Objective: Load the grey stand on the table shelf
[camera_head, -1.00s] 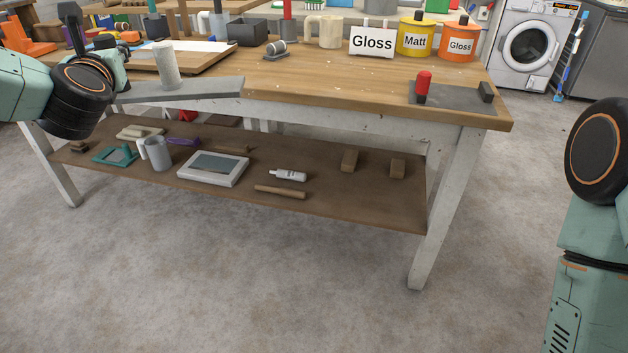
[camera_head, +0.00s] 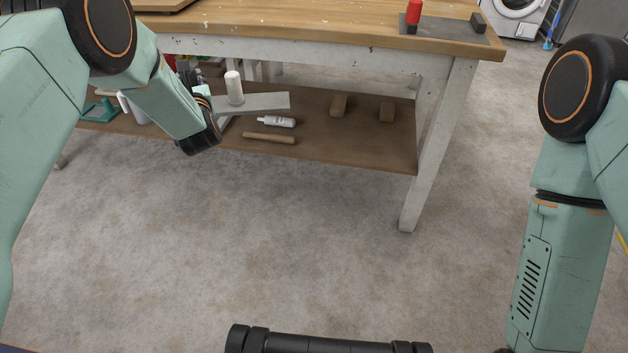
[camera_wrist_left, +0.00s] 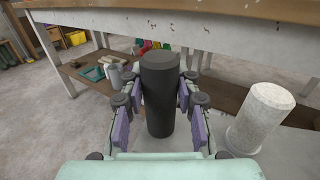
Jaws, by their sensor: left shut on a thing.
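The grey stand is a flat light-grey plate (camera_head: 265,102) with a pale upright cylinder (camera_head: 234,86) on it. In the head view it is below the tabletop, over the left part of the brown shelf (camera_head: 318,142); I cannot tell whether it touches the shelf. My left gripper (camera_head: 192,80) is at its left end, partly hidden by my arm. In the left wrist view, the purple pads are shut on a dark grey upright post (camera_wrist_left: 160,95). The pale cylinder (camera_wrist_left: 262,120) stands to its right. The right gripper is out of view.
The shelf's right front is bare.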

